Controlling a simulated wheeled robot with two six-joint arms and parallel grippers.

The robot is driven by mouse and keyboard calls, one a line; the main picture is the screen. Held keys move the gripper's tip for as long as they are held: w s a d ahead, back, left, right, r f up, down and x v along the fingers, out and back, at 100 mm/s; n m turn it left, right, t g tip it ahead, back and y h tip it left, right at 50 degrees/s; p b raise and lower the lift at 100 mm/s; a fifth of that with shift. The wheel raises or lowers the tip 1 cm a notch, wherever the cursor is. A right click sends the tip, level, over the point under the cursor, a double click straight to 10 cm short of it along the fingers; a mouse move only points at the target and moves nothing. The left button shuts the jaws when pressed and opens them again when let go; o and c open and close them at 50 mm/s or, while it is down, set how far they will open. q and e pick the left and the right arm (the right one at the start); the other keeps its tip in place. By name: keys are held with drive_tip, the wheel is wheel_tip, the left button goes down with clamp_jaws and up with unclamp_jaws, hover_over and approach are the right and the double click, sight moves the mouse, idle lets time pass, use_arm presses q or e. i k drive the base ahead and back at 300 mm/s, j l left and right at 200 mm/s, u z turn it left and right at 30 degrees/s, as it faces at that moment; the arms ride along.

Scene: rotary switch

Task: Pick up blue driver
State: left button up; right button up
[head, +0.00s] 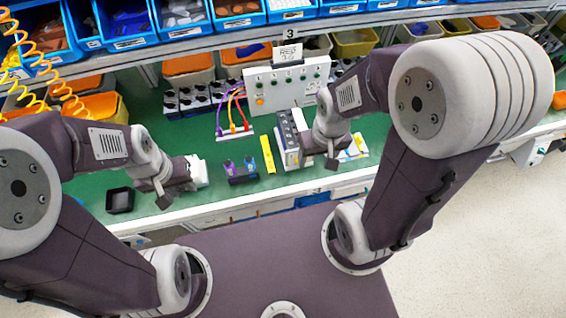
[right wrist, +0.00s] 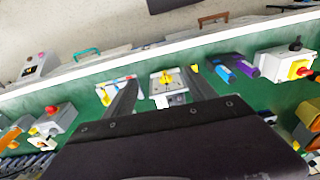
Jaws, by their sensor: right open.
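The blue driver (head: 249,162) stands beside a purple driver (head: 229,166) in a small dark holder (head: 242,179) on the green bench. In the right wrist view the blue driver (right wrist: 224,72) lies to the right of my fingers, beside the purple driver (right wrist: 244,66). My right gripper (head: 322,153) is open and empty, to the right of the holder and above the bench near a white switch box (head: 290,150). My left gripper (head: 177,193) looks open, left of the holder.
A yellow strip (head: 267,154) lies between the holder and the switch box. A white part (head: 198,171) sits by my left gripper. A black tray (head: 120,200) is at the left. A control panel (head: 285,88) with cables stands behind, below shelves of bins.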

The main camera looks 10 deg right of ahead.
sight(249, 161)
drive_tip(key=l+u, duration=0.3)
drive_tip(key=u, duration=0.15)
drive_tip(key=l+u, duration=0.25)
drive_tip(key=u, duration=0.2)
drive_tip(key=k+l+u, duration=0.15)
drive_tip(key=u, duration=0.3)
drive_tip(key=k+l+u, duration=0.15)
drive_tip(key=l+u, duration=0.15)
drive_tip(key=u, duration=0.15)
drive_tip(key=k+l+u, duration=0.15)
drive_tip(key=u, duration=0.3)
